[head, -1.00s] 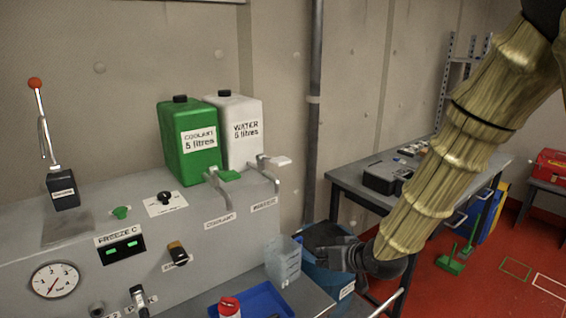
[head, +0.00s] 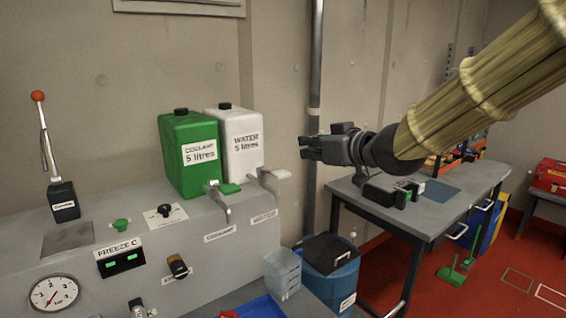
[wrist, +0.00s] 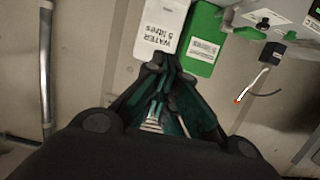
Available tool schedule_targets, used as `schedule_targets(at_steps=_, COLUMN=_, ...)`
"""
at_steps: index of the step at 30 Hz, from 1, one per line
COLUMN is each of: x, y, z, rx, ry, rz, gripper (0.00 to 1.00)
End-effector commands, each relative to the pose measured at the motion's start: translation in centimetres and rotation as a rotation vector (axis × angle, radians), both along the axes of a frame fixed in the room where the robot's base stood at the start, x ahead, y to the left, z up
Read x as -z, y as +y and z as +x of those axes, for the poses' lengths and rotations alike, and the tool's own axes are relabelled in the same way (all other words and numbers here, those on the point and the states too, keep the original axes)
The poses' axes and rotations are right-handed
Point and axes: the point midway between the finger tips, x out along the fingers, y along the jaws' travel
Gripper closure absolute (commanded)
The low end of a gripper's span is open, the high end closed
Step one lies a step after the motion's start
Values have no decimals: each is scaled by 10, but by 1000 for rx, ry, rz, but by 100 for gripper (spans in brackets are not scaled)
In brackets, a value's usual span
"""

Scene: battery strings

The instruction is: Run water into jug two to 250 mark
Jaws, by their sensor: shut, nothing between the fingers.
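A clear jug (head: 283,274) stands upright below the water tap (head: 270,180), at the right end of the grey console. I cannot read its marks, any number on it or its water level. The tap has a white lever and sits at the foot of the white WATER container (head: 241,140). My gripper (head: 304,147) is shut and empty, raised to the right of this container and clear of it, above the jug. The wrist view shows the closed fingers (wrist: 163,68) with the WATER container (wrist: 162,28) beyond them.
The green COOLANT container (head: 190,155) and its green-levered tap stand left of the water one. A blue bin (head: 330,280) is right of the jug. A blue tray (head: 262,308) is in front. A workbench (head: 440,205) stands behind at right.

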Motion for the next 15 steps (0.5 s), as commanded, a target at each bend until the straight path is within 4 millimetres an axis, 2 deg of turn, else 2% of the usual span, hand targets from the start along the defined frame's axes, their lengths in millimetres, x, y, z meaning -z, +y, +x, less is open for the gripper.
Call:
schedule_targets(at_steps=8, x=2, y=1, z=2, rx=1, ry=1, rz=-1, gripper=100)
schedule_targets(at_steps=15, x=8, y=11, z=15, rx=0, ry=1, rz=-4, gripper=100)
